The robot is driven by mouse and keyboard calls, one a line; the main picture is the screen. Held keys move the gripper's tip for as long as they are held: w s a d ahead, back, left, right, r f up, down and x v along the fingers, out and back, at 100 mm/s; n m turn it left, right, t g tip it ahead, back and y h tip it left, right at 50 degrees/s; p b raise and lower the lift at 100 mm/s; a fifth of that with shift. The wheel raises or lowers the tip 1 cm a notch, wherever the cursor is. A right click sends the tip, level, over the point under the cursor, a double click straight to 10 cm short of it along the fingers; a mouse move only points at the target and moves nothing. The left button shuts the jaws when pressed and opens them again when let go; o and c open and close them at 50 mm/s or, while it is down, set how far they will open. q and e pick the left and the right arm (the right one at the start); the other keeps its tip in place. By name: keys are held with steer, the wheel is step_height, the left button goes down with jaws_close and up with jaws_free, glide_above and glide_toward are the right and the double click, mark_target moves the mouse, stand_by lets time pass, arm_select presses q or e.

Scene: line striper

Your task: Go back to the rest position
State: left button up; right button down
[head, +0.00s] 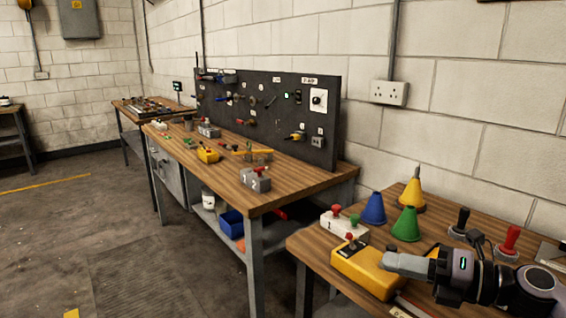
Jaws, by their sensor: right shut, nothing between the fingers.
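My right gripper (392,262) is in the lower right of the head view, with its arm coming in from the right edge. Its light grey fingers are shut with nothing between them. Whether the fingertips touch the box cannot be told. Part of the box is hidden behind them. My left gripper is not in view.
On the near wooden table (315,252) stand a white box (343,226), a blue cone (373,208), a green cone (405,224), a yellow cone (412,193) and two joysticks, black (460,222) and red (509,243). A longer workbench (225,185) with a black panel (270,105) stands beyond. The floor (95,235) at left is mostly clear.

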steer(key=s+d+f+m+t+h, duration=0.15)
steer(key=s+f+m+h, duration=0.4)
steer(key=m, duration=0.85)
steer(key=s+f+m+t+h, duration=0.3)
steer(key=f+m+h, duration=0.55)
steer(key=m, duration=0.45)
steer(key=s+d+f+m+g, duration=0.1)
steer(key=s+f+m+g, duration=0.3)
steer(key=s, duration=0.6)
steer(key=s+d+f+m+g, duration=0.1)
steer(key=s+f+m+g, duration=0.2)
steer(key=s+f+g, duration=0.5)
steer(key=w+a+f+n+t+y, duration=0.1)
steer(key=w+a+f+t, duration=0.1)
steer(key=w+f+t, duration=0.3)
steer(key=f+t, duration=0.1)
steer(key=t, duration=0.3)
steer(key=shift+a+f+y, duration=0.2)
steer(key=shift+a+y, duration=0.1)
steer(key=shift+a, duration=0.1)
